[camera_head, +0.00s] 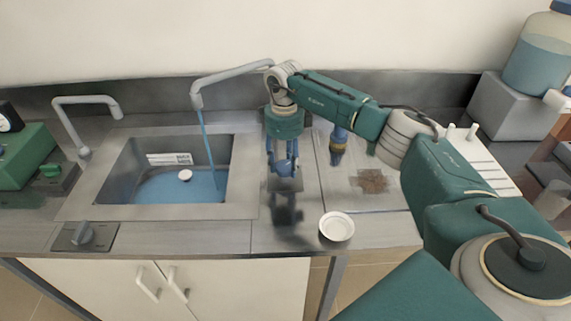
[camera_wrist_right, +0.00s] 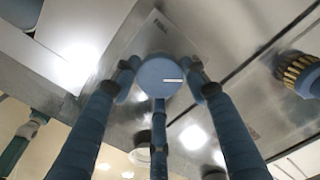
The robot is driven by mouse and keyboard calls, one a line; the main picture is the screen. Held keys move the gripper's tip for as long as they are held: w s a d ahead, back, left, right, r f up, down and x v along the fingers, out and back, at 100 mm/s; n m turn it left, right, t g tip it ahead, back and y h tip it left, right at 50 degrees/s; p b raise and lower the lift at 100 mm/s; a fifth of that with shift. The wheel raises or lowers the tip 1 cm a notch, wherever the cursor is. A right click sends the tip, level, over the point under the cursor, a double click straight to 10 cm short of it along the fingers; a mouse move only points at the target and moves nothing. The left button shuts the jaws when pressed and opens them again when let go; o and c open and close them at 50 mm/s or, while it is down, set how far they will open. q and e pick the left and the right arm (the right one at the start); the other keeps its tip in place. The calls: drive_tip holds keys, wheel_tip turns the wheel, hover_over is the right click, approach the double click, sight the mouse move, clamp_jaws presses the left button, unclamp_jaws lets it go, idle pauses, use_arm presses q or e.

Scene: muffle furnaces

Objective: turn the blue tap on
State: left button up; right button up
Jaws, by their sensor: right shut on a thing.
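The blue tap knob (camera_head: 286,168) stands on the counter right of the sink, partly hidden by my right gripper (camera_head: 283,160). In the wrist view the round blue knob top (camera_wrist_right: 160,77) with a white line lies between the three fingers of my right gripper (camera_wrist_right: 160,90), which is shut on it. The gripper points down from above. A grey spout (camera_head: 232,72) arches over the sink (camera_head: 107,186), and a blue stream of water (camera_head: 208,150) runs from it into the basin. My left gripper is not in view.
A white dish (camera_head: 336,227) sits near the counter's front edge. A blue and brass fitting (camera_head: 338,146) stands right of my gripper.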

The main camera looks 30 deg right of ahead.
sight(282, 165)
drive_tip(key=shift+w+a+r, duration=0.15)
drive_tip(key=shift+w+r, duration=0.15)
drive_tip(key=o, duration=1.2)
drive_tip(key=shift+c, duration=0.2)
drive_tip(key=shift+w+a+f, duration=0.1)
drive_tip(key=shift+a+f, duration=0.05)
drive_tip(key=shift+r, duration=0.45)
wheel_tip(282, 165, up, 11)
